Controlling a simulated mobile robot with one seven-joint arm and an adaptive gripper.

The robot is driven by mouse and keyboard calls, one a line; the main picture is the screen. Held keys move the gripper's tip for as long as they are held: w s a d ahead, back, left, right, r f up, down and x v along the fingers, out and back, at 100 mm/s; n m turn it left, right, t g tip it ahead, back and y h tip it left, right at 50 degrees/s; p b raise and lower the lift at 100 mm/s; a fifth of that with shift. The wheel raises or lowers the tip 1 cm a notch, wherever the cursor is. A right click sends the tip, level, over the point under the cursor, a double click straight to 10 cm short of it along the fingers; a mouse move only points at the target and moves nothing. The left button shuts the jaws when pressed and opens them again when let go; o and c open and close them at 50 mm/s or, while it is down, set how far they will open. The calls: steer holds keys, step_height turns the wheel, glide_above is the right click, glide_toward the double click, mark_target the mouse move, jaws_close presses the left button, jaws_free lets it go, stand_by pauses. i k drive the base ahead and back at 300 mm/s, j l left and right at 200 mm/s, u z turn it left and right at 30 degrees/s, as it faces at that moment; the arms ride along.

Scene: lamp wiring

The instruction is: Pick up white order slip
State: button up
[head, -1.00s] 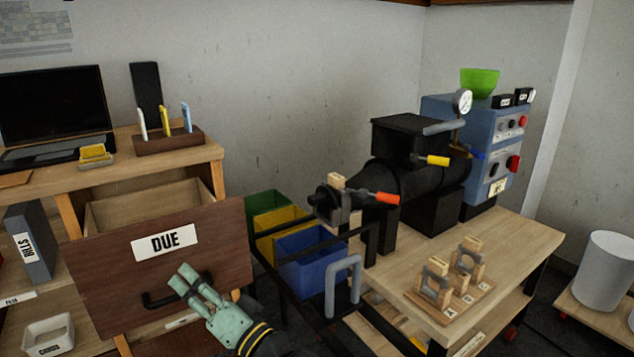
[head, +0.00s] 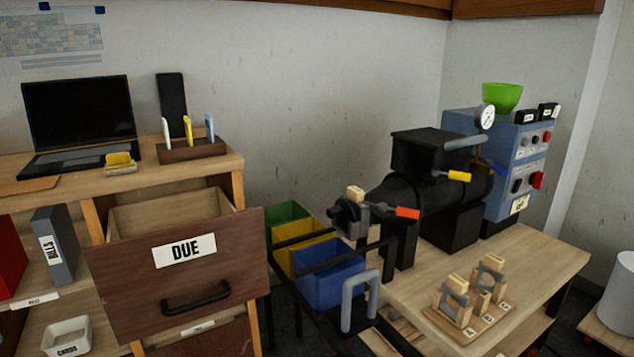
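A small white upright piece (head: 167,133), which looks like the white order slip, stands at the left end of a brown wooden holder (head: 193,152) on the desk. A yellow slip (head: 187,127) and a light blue slip (head: 209,127) stand beside it in the same holder. My gripper is out of the head view, so its state is hidden.
An open drawer marked DUE (head: 186,285) juts out below the holder. A laptop (head: 79,112) and a yellow pad (head: 119,161) are left of it. A black machine (head: 432,190) stands on the workbench at right. Green, yellow and blue bins (head: 326,279) sit between.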

mark_target(167, 138)
steer(key=u, duration=0.8)
